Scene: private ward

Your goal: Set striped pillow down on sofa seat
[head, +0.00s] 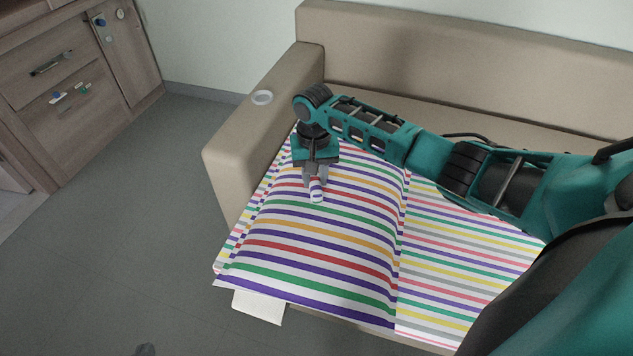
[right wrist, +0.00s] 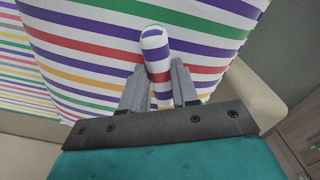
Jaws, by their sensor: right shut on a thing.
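The striped pillow (head: 320,235), puffy with purple, red, orange and green bands on white, is at the left end of the sofa. It covers much of the seat there, and its near edge reaches the seat's front. Whether it touches the seat (head: 440,118) is hidden. My right gripper (head: 316,187) points down over the pillow's middle, its fingers shut on a striped raised grip of the pillow. The right wrist view shows this grip (right wrist: 156,60) between the fingers. A small dark shape at the head view's bottom edge seems to be my left gripper (head: 145,349); its fingers are not visible.
A paler striped flat piece (head: 470,265) lies right of the pillow. A white flap (head: 258,305) shows below the pillow. Wooden drawers (head: 70,85) stand left, beyond clear floor.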

